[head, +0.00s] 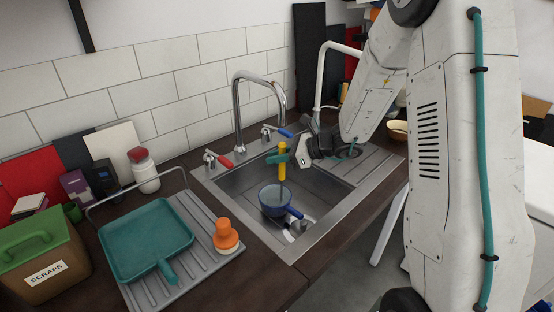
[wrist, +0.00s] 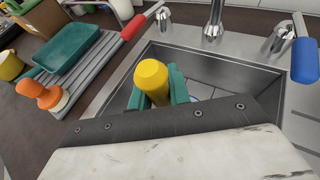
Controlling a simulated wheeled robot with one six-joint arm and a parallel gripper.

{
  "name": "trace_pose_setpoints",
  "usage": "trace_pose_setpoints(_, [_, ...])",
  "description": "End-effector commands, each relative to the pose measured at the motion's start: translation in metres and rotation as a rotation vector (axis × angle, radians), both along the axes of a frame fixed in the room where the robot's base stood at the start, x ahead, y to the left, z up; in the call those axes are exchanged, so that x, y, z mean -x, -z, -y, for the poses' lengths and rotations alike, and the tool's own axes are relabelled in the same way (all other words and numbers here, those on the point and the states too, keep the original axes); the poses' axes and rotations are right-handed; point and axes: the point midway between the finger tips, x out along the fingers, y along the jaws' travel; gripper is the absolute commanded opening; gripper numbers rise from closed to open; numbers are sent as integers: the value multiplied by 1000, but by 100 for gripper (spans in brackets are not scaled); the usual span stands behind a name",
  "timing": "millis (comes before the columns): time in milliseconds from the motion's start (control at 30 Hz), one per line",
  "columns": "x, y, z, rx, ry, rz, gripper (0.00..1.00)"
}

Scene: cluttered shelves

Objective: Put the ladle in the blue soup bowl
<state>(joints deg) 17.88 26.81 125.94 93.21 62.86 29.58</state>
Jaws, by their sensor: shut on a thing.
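The ladle's yellow handle (head: 282,173) stands upright over the sink in the head view. My gripper (head: 281,158), with teal fingers, is shut on this handle near its top. In the wrist view the yellow handle end (wrist: 151,77) shows between the teal fingers (wrist: 157,90). The ladle's dark shaft runs down in front of or into the blue soup bowl (head: 270,207); I cannot tell whether its head is inside or touches the bowl.
The steel sink (head: 325,205) surrounds the bowl, with a tall faucet (head: 238,105) and red and blue tap levers behind. A white item (head: 294,232) lies in the sink. A teal pan (head: 147,240) and an orange-handled brush (head: 226,236) sit on the left drainer.

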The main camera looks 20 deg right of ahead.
Motion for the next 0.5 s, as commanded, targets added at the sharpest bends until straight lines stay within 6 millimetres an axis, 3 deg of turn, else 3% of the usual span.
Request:
trace_pose_setpoints(100, [0, 10, 0, 0, 0, 0, 0])
trace_pose_setpoints(467, [0, 13, 0, -1, 0, 0, 0])
trace_pose_setpoints(500, [0, 13, 0, -1, 0, -1, 27])
